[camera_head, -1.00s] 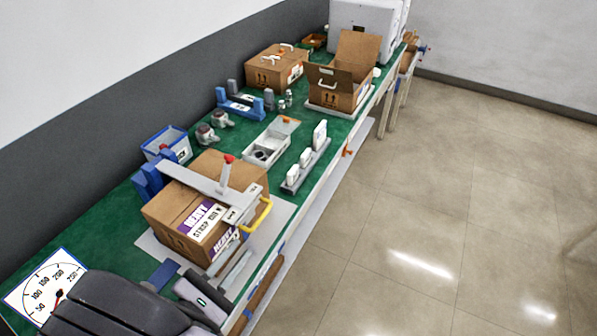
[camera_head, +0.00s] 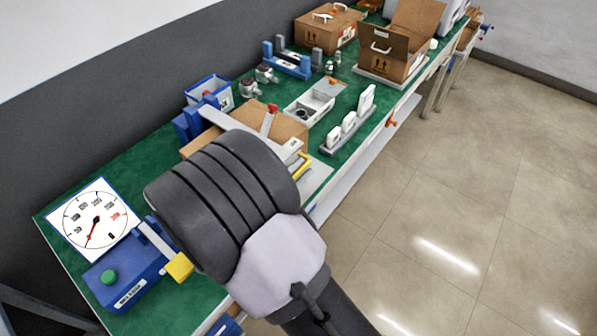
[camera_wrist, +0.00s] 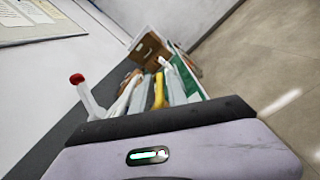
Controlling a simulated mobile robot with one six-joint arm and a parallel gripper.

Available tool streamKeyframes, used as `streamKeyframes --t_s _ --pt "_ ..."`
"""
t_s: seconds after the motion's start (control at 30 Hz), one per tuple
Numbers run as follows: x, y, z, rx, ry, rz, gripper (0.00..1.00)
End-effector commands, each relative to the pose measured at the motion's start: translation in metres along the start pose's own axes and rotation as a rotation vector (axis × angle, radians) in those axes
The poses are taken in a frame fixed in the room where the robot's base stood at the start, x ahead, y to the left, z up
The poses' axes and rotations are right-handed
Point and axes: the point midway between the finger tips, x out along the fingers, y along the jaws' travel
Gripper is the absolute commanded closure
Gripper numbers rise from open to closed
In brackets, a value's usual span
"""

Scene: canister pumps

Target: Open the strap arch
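The strap arch (camera_head: 226,122) is a grey bar lying across the top of a cardboard box (camera_head: 285,128), running from blue posts (camera_head: 188,124) at the wall side. A lever with a red tip (camera_head: 270,116) stands up from it. A yellow handle (camera_head: 303,165) is at its front end. In the wrist view the red tip (camera_wrist: 77,79) is at left and the yellow handle (camera_wrist: 158,90) near the middle, beyond my gripper.
A dial gauge (camera_head: 95,220) and a blue device (camera_head: 128,277) with a green button and yellow-ended lever are at near left. A grey tray (camera_head: 310,104), a rack with white blocks (camera_head: 348,122) and open carton (camera_head: 392,50) stand farther along. The floor at right is clear.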

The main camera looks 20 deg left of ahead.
Motion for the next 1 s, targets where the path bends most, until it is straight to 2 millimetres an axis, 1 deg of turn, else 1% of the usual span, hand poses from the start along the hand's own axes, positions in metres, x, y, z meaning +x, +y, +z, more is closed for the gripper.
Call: streamKeyframes --t_s 0.07,0.1,0.17,0.2,1.0 --pt "-0.0002 0.0001 0.0001 0.0 0.0 0.0 0.81" --pt "-0.0002 0.0001 0.0001 0.0 0.0 0.0 0.85" --pt "-0.0003 0.0001 0.0001 0.0 0.0 0.0 0.97" --pt "-0.0004 0.0001 0.0001 0.0 0.0 0.0 1.0" --pt "-0.0006 -0.0002 -0.0001 0.0 0.0 0.0 1.0"
